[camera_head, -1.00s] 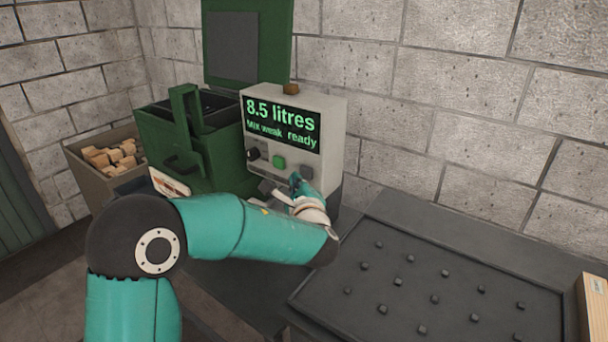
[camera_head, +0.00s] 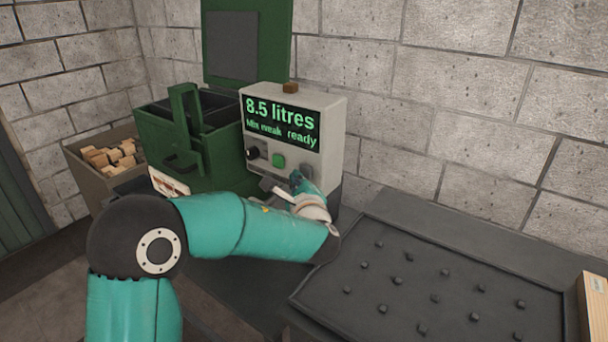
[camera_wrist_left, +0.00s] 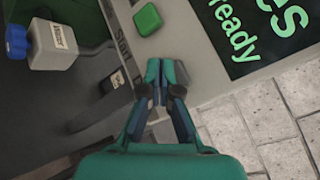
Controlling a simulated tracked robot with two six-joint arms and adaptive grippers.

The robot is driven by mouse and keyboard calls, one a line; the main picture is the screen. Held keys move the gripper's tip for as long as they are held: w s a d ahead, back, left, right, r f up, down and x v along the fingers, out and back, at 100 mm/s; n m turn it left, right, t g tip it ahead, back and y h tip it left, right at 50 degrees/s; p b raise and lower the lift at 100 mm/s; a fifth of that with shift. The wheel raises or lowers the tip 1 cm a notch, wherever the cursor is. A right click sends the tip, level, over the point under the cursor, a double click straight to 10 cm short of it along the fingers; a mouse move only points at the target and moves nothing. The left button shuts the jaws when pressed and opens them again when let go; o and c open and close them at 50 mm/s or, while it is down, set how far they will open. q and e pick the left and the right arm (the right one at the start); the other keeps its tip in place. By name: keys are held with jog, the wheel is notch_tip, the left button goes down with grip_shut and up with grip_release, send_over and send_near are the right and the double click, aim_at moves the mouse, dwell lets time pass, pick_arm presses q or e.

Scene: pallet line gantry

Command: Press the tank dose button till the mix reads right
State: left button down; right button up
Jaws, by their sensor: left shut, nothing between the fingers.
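The white dosing box (camera_head: 332,120) stands against the wall, and its dark display (camera_head: 282,123) reads "8.5 litres" and "Mix weak ready" in green. A square green button (camera_head: 278,161) sits under the display, with a black knob (camera_head: 252,153) to its left. The green button also shows in the left wrist view (camera_wrist_left: 147,19). My left gripper (camera_wrist_left: 166,72) is shut and empty, its tips in front of the box's face, a little apart from the green button. In the head view the left fingers are mostly hidden by the wrist. My right gripper is not in view.
A green tank (camera_head: 185,130) with a raised lid (camera_head: 247,40) stands left of the box. A bin of wood blocks (camera_head: 97,179) is further left. A dark studded tray (camera_head: 455,262) lies at right.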

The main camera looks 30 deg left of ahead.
pick_arm(q)
jog(key=shift+w+d, duration=0.15)
jog(key=shift+w, duration=0.55)
dwell(0.6)
dwell(0.4)
jog(key=shift+s+b, duration=0.95)
jog(key=shift+b, duration=0.05)
jog(key=s+b, duration=0.2)
jog(key=s, duration=0.1)
jog(key=s+b, duration=0.1)
jog(key=s, duration=0.1)
jog(key=shift+a, duration=0.35)
jog(key=shift+s, duration=0.1)
dwell(0.3)
